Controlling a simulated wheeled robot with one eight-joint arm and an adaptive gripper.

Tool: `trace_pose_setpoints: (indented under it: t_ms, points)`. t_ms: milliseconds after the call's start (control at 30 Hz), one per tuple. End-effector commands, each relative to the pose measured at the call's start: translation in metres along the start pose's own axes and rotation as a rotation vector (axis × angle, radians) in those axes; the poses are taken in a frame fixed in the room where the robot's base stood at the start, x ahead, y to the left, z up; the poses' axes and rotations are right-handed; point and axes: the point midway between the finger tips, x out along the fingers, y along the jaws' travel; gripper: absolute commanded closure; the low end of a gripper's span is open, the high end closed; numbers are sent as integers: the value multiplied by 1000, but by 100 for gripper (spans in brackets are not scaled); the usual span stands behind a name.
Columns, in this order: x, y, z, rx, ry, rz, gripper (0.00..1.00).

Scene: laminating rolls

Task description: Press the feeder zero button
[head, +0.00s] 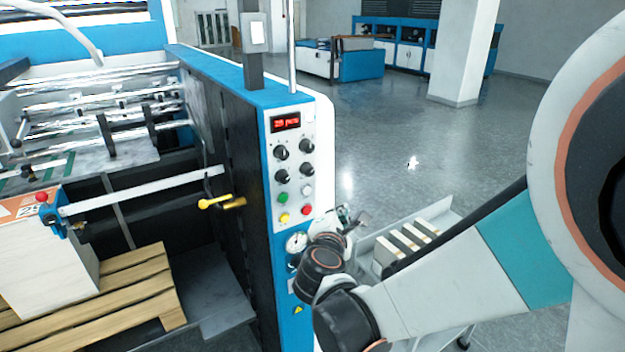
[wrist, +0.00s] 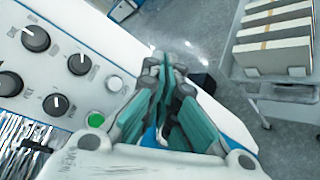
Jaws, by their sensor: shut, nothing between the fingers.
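The control panel (head: 293,165) on the machine's end face carries a red-lit display, several black knobs and small round buttons. The buttons are a white one (head: 307,190), a green one (head: 282,198), a yellow one (head: 284,218) and a red one (head: 306,210). Their labels are too small to read, so I cannot tell which is feeder zero. My gripper (head: 348,216) is shut and empty, just right of and below the buttons. In the wrist view my gripper (wrist: 166,70) hides the lower buttons; the white button (wrist: 115,84) and green button (wrist: 95,119) show to its left.
A pressure gauge (head: 296,242) sits below the buttons, close to my wrist. A yellow-handled lever (head: 214,202) juts out left of the panel. A cart (wrist: 275,75) with stacked blocks stands at right. Open floor (head: 420,150) lies behind.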

Motion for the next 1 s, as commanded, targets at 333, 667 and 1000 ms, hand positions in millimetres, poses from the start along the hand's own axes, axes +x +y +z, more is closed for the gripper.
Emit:
trace_pose_setpoints:
  t_ms: [333, 667, 1000]
  points:
    - [18, 14, -13, 1, 0, 0, 100]
    - [48, 34, -35, 1, 0, -1, 100]
    - [61, 44, -44, 1, 0, -1, 100]
